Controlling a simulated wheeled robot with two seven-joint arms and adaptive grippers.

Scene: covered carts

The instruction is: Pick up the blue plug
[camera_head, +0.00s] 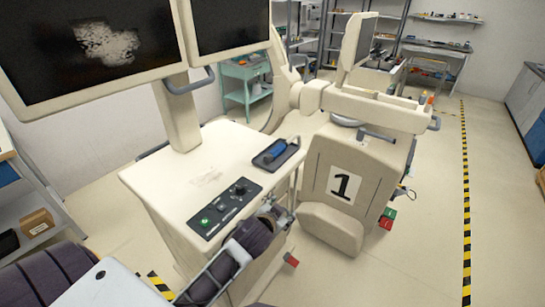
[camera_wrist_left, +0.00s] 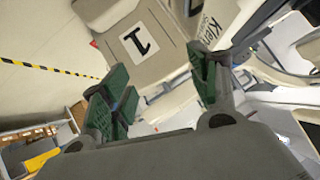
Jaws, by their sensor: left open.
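The blue plug (camera_head: 271,152) appears as a small blue piece in a shallow dark tray (camera_head: 289,160) on the white cart top (camera_head: 206,175). My left gripper (camera_head: 281,214) is low at the cart's front right side, below and apart from the tray, partly hidden behind its own wrist. In the left wrist view my left gripper (camera_wrist_left: 157,62) is open, its green-padded fingers spread with nothing between them. I cannot make out the plug in that view. My right gripper is not in view.
A black control panel (camera_head: 227,208) with a green button lies on the cart top. Monitors (camera_head: 95,45) stand above it. A beige machine marked 1 (camera_head: 345,184) is close on the right, with its arm (camera_head: 365,105) reaching across behind. Open floor lies farther right.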

